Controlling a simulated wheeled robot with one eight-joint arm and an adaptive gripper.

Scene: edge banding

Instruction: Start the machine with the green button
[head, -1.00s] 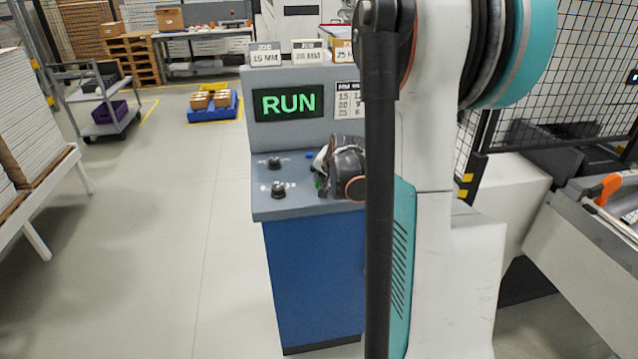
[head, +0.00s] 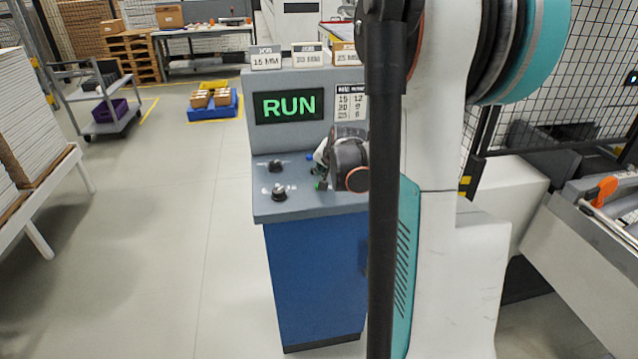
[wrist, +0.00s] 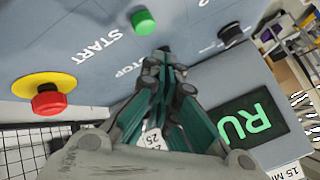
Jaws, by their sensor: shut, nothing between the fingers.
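The green button (wrist: 144,21) stands on the grey console top near the printed word START in the wrist view. In the head view the green button (head: 321,185) shows small beside my gripper. My gripper (wrist: 160,52) is shut and empty, its fingertips close to the green button with a small gap showing in the wrist view. In the head view my wrist hides much of the fingers. The console (head: 268,206) has a display (head: 288,106) that reads RUN in green; part of the display (wrist: 243,117) also shows in the wrist view.
A red mushroom button (wrist: 48,101) on a yellow base is left of the green one in the wrist view. A black knob (wrist: 232,33) is to the right. Two black knobs (head: 279,193) sit on the console's left.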

